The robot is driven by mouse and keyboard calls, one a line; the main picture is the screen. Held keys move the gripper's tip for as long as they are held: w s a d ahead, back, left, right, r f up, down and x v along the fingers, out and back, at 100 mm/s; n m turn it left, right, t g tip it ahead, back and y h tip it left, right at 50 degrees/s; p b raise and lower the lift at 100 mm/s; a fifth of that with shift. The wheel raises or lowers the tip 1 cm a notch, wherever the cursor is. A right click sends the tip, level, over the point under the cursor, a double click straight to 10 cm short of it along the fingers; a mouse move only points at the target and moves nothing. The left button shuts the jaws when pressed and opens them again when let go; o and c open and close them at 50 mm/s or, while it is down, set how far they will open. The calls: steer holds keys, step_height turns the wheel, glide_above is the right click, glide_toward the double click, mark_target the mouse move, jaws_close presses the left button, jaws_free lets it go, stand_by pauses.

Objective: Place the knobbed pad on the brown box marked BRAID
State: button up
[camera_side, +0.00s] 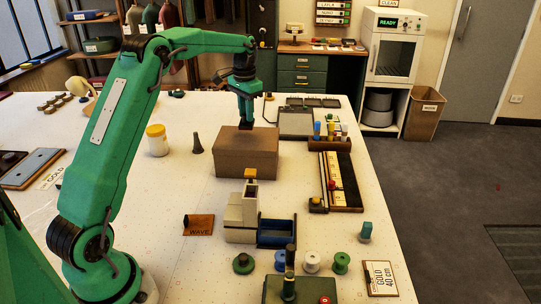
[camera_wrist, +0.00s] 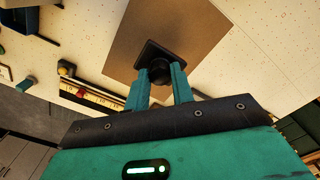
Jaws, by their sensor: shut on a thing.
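The knobbed pad (camera_wrist: 146,55) is a small black square plate with a round black knob. My gripper (camera_wrist: 160,76) is shut on the knob, with the plate beyond the fingertips. In the side view my gripper (camera_side: 245,119) points down at the far part of the brown box's top, with the dark pad under it. The brown box (camera_side: 246,164) stands on the white table; its top also shows behind the pad in the wrist view (camera_wrist: 205,32). I cannot tell whether the pad touches the box. No BRAID marking is readable on the box.
A dark grey cone (camera_side: 197,144) and a white jar with a yellow lid (camera_side: 157,141) stand left of the box. A cream block stand (camera_side: 241,215) with a blue tray (camera_side: 277,232) is in front. A rack of colored pegs (camera_side: 330,143) is to the right.

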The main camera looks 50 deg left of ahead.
mark_target(247, 123)
steer(key=shift+f, duration=1.95)
steer(key=shift+f, duration=0.15)
steer(key=o, duration=1)
step_height(247, 123, up, 12)
steer(key=shift+f, duration=0.1)
steer(key=shift+r, duration=0.3)
steer(key=shift+d, duration=0.1)
